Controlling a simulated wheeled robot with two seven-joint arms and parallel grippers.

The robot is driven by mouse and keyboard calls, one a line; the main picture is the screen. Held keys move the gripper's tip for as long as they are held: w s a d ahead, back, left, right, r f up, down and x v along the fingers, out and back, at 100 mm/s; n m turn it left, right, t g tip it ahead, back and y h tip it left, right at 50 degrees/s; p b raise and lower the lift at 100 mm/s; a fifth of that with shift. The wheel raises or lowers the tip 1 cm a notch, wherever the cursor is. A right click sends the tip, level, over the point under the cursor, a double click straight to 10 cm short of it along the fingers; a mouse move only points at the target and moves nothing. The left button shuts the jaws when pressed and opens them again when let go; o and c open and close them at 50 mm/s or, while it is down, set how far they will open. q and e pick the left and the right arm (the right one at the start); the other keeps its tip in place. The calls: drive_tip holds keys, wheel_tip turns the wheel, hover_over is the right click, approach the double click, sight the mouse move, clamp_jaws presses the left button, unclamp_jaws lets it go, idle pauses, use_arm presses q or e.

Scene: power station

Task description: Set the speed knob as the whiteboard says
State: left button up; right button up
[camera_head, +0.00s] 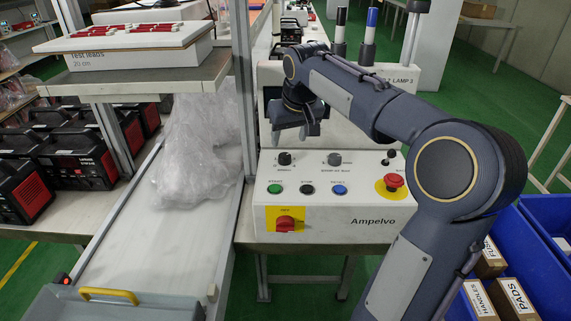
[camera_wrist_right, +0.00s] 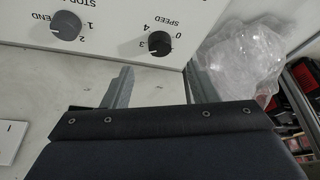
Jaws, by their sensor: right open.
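The dark round speed knob (camera_head: 284,158) is at the upper left of the white Ampelvo control panel (camera_head: 320,222). In the right wrist view the speed knob (camera_wrist_right: 160,42) has 0, 4 and 3 printed around it; I cannot tell surely where its pointer stands. My right gripper (camera_head: 294,133) hangs just above and behind the knob row. In the wrist view its two fingers (camera_wrist_right: 160,66) are open and empty, with the knob beyond the gap between them, apparently apart. I see no readable whiteboard. My left gripper is out of view.
A second knob (camera_head: 334,158) stands right of the speed knob, with green, black and blue buttons (camera_head: 340,190) in front. A red emergency button (camera_head: 393,181) and red switch (camera_head: 286,223) are close. Plastic wrap (camera_head: 200,150) lies left beyond a metal post (camera_head: 243,90).

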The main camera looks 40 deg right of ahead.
sight(285, 156)
drive_tip(key=b+x, duration=0.1)
drive_tip(key=x, duration=0.6)
drive_tip(key=shift+f, duration=0.2)
drive_tip(key=c, duration=1)
